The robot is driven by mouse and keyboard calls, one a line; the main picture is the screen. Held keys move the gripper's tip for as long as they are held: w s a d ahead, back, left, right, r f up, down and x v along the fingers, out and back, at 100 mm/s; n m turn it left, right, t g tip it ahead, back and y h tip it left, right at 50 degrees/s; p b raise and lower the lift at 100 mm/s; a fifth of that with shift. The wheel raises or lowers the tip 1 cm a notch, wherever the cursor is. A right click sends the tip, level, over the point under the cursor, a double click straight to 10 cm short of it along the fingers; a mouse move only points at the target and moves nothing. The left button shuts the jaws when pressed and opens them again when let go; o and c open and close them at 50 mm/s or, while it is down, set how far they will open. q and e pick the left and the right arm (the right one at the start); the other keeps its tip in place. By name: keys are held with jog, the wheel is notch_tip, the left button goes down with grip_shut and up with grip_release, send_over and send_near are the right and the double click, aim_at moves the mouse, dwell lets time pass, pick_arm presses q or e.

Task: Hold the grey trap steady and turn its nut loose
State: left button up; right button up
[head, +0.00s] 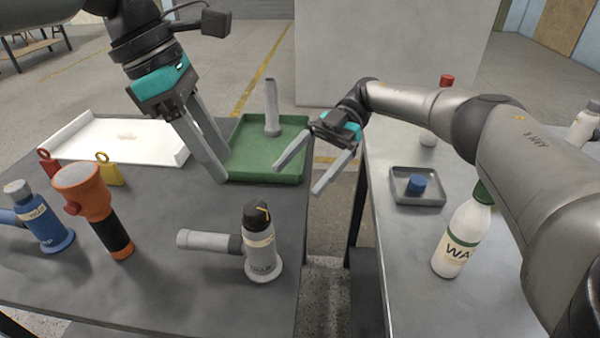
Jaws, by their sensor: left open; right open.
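The grey trap (261,256) stands upright near the right edge of the left table, with its side pipe pointing left. Neither gripper touches the trap.
An orange flashlight (97,208), a blue trap (42,222) and red and yellow padlocks stand left. A white tray (165,150) and a green tray (240,168) lie behind. The right table holds a grey dish (430,200) and bottles (463,235). A gap separates the tables.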

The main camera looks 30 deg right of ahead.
aim_at(247, 243)
jog(key=shift+g, duration=0.3)
jog(key=x, duration=1.6)
jog(key=shift+s+f, duration=0.1)
jog(key=shift+f, duration=0.25)
